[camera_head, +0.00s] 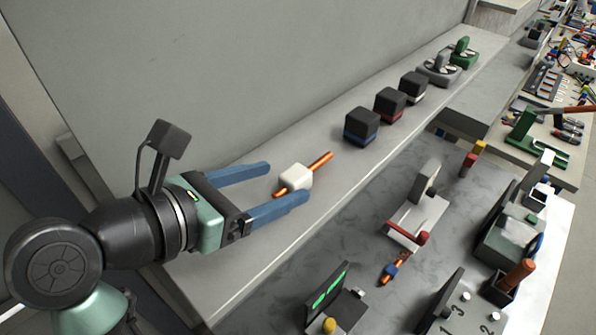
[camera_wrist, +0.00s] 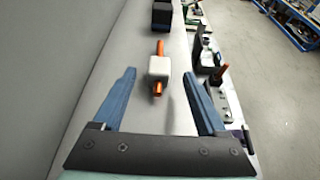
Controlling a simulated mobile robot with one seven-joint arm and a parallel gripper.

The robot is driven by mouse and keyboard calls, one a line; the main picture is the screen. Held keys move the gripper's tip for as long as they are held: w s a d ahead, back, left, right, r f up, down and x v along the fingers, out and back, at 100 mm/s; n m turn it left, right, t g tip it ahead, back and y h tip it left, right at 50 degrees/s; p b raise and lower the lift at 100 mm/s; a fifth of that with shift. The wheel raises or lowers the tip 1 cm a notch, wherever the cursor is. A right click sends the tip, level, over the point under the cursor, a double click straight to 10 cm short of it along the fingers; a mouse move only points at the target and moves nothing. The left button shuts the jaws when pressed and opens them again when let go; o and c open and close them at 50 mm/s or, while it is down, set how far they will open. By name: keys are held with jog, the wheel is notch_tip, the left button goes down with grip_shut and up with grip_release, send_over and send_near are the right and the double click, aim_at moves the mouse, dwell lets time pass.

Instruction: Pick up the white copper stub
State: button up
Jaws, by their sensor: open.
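The white copper stub (camera_head: 295,178) is a white block with an orange copper rod through it, lying on a grey ledge (camera_head: 236,272). It also shows in the wrist view (camera_wrist: 158,67), ahead of my gripper, with the rod pointing roughly along the gripper's direction. My gripper (camera_head: 286,183) is open, with its two blue fingers apart. In the head view the fingertips are on either side of the stub's near end. In the wrist view (camera_wrist: 160,72) the stub appears between and slightly beyond the fingertips. Nothing is held. I cannot tell the fingers' exact height above the ledge.
Three dark blocks, one with a blue band (camera_head: 361,127) and one with a red band (camera_head: 389,104), stand farther along the ledge. A grey device (camera_head: 438,68) and a green device (camera_head: 459,53) stand beyond. A wall backs the ledge. A lower table (camera_head: 345,247) holds fixtures.

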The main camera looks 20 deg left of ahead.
aim_at(292, 176)
jog(key=shift+p+x, duration=1.05)
jog(key=shift+x, duration=1.7)
jog(key=shift+r, duration=0.15)
grip_shut()
